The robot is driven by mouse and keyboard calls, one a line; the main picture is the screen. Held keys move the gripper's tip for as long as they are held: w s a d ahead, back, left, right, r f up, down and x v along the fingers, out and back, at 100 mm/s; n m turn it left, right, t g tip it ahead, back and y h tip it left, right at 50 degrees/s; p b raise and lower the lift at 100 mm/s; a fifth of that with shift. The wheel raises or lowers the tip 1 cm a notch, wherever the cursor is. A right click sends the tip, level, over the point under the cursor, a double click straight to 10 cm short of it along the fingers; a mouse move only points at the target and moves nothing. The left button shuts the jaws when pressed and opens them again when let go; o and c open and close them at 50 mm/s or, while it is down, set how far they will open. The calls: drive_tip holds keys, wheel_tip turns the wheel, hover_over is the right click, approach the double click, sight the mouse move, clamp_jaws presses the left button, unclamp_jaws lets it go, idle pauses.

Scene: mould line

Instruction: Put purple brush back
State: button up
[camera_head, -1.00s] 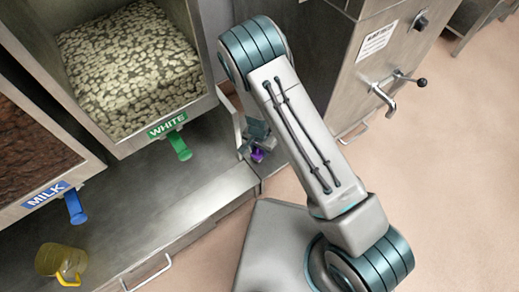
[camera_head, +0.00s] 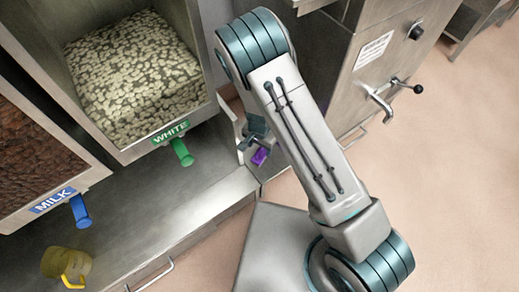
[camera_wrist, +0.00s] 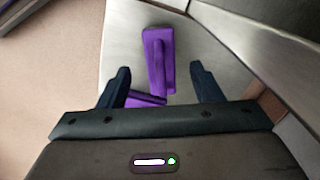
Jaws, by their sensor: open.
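The purple brush (camera_wrist: 160,62) lies on a pale metal surface in the wrist view, with its long part pointing away from me. A second purple part (camera_wrist: 146,99) shows nearer, by the left finger; I cannot tell how it joins. My gripper (camera_wrist: 157,73) is open, with one dark finger on each side of the brush and a visible gap to its long part. In the head view the brush (camera_head: 260,156) shows as a small purple shape just below my gripper (camera_head: 255,138), which is partly hidden by my arm.
Left of my gripper is a metal counter (camera_head: 150,200) under bins labelled WHITE (camera_head: 170,132) and MILK (camera_head: 52,200). A yellow jug (camera_head: 66,263) stands at lower left. A steel machine with a tap (camera_head: 378,103) stands at right. Open floor (camera_head: 450,190) lies beyond.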

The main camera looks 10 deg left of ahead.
sight(260, 151)
wheel_tip(260, 151, up, 6)
drive_tip(key=shift+r+p, duration=0.25)
drive_tip(key=shift+p, duration=0.75)
